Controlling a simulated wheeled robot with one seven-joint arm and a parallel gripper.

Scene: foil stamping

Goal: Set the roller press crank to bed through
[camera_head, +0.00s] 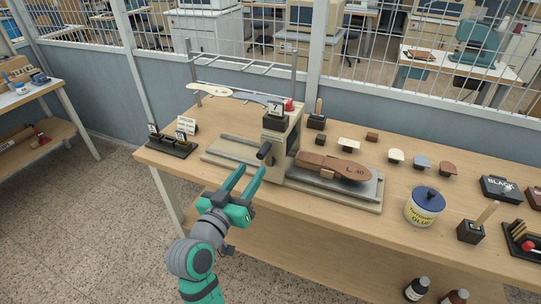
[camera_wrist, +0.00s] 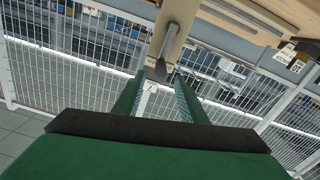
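The roller press (camera_head: 289,133) is a beige upright housing on the workbench, with a red knob on top. Its crank (camera_head: 264,151) has a dark handle on the housing's near left side. In the wrist view the crank handle (camera_wrist: 158,71) shows just beyond and between my fingertips. The press bed (camera_head: 365,186) lies to the right, bearing a brown sole marked "L 40". My gripper (camera_head: 251,171) is open and empty just below and in front of the crank; its two green fingers also show in the wrist view (camera_wrist: 161,84). I cannot tell whether they touch the handle.
The workbench (camera_head: 240,121) carries a black stand (camera_head: 172,146) at left, a glue tin (camera_head: 424,206), a black box (camera_head: 499,189) and several small sample pieces. A wire rack stands behind the press, before a mesh partition. Open floor lies at the front left.

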